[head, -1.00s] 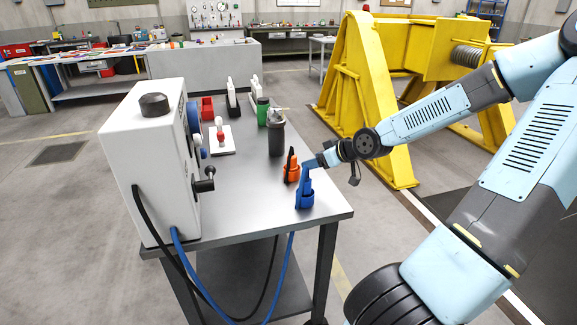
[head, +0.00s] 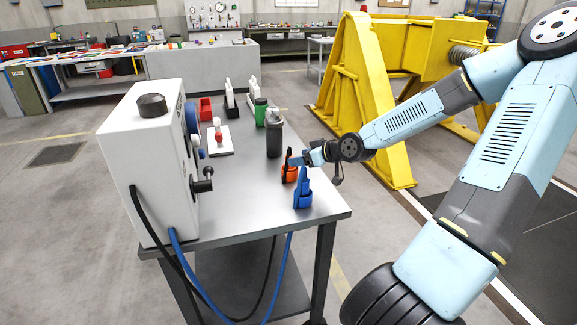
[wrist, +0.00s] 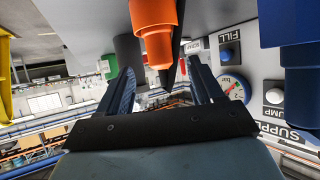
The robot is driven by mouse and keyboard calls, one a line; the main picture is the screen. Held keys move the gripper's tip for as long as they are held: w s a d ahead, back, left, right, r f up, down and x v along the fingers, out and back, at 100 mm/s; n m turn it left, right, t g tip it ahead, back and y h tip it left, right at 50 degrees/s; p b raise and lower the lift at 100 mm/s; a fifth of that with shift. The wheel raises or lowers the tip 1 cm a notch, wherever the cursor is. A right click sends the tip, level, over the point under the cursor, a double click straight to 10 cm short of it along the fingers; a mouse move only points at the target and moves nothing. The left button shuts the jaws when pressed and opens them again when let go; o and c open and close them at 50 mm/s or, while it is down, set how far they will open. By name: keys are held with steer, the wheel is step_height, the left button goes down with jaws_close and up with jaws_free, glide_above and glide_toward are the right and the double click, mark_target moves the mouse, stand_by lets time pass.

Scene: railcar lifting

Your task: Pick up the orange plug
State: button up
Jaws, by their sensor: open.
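The orange plug (head: 289,174) with its dark upper part stands on the grey table near its right edge. In the wrist view the orange plug (wrist: 156,30) hangs from the top of the picture, near the middle between my fingers. My gripper (head: 299,160) is open and reaches in from the right at the plug's upper part. In the wrist view its two dark fingers (wrist: 162,68) are spread apart, with the plug's black piece near the right finger. I cannot tell whether they touch.
A blue plug (head: 303,192) stands close in front of the orange one. A white machine (head: 148,165) with a gauge fills the table's left side. A yellow frame (head: 365,100) stands beyond the table.

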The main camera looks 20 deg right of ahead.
mark_target(286, 161)
steer(key=shift+x, duration=3.95)
steer(key=shift+s+f, duration=0.1)
steer(key=shift+f, duration=0.05)
steer(key=shift+c, duration=0.3)
steer(key=c, duration=1.1)
